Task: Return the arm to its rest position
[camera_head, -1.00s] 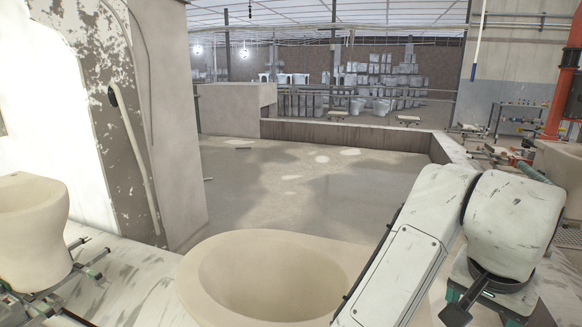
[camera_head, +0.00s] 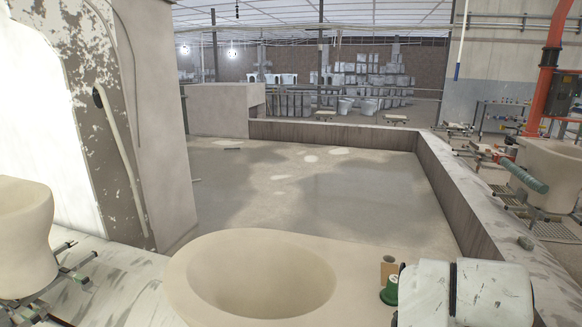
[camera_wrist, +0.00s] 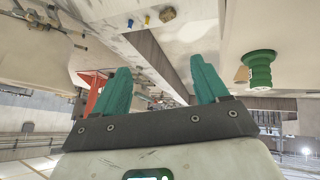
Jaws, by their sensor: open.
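My gripper (camera_wrist: 160,64) shows in the wrist view with its two teal fingers spread apart and nothing between them. The wrist view is upside down, with the basins and floor in its upper part. In the head view my white, scuffed arm (camera_head: 465,293) is folded low at the bottom right, right of the large cream basin (camera_head: 190,285). The gripper's fingers are out of the head view. A green knob-like piece (camera_head: 389,291) is on the basin's right side, close to my arm. A green ribbed piece (camera_wrist: 258,70) shows right of the fingers in the wrist view, apart from them.
Another cream basin (camera_head: 25,235) stands at the left on a metal frame. A peeling pillar (camera_head: 160,120) rises behind it. A low wall (camera_head: 455,190) borders the open grey floor. Basins and an orange-red pipe (camera_head: 545,80) are at the right.

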